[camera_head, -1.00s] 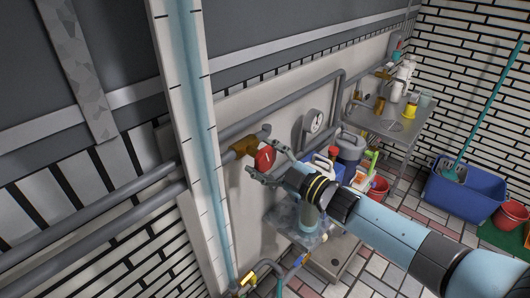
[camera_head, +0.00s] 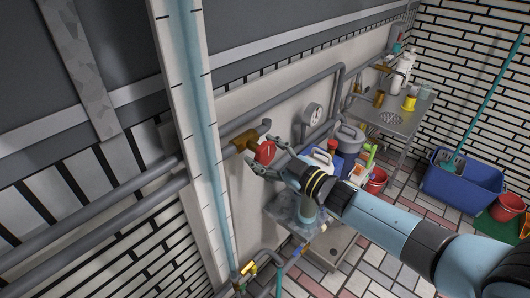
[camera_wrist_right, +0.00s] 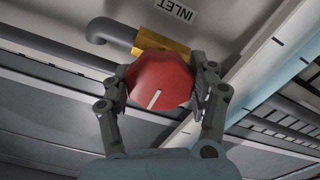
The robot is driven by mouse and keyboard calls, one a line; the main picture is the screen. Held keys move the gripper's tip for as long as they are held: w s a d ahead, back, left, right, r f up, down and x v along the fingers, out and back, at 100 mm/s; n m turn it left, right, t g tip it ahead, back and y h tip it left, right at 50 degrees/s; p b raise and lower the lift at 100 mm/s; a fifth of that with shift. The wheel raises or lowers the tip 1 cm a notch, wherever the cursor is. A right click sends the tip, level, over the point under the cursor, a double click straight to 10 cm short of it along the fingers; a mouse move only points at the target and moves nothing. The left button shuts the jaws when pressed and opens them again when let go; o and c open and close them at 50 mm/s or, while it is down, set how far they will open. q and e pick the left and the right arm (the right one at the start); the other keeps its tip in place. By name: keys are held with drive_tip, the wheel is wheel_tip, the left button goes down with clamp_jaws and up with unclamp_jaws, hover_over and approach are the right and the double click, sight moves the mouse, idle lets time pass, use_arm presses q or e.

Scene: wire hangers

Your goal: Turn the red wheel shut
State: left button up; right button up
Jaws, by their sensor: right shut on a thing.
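The red wheel (camera_head: 265,151) sits on a brass valve body (camera_head: 240,143) on the grey pipe along the wall. In the right wrist view the wheel (camera_wrist_right: 159,82) fills the space between the two fingers, with a white mark on its face pointing down and slightly left. My right gripper (camera_head: 262,158) is shut on the wheel, one finger on each side of it. In the wrist view the gripper (camera_wrist_right: 160,88) touches the rim at both sides. My left gripper is not in view.
A clear vertical tube with tick marks (camera_head: 196,130) stands close left of the valve. An INLET label (camera_wrist_right: 176,10) is above the valve.

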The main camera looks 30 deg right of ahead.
drive_tip(key=shift+f, duration=0.1)
drive_tip(key=o, duration=1.2)
drive_tip(key=shift+s+d, duration=0.1)
drive_tip(key=shift+s, duration=0.15)
drive_tip(key=v, duration=1.1)
drive_tip(key=shift+s, duration=0.3)
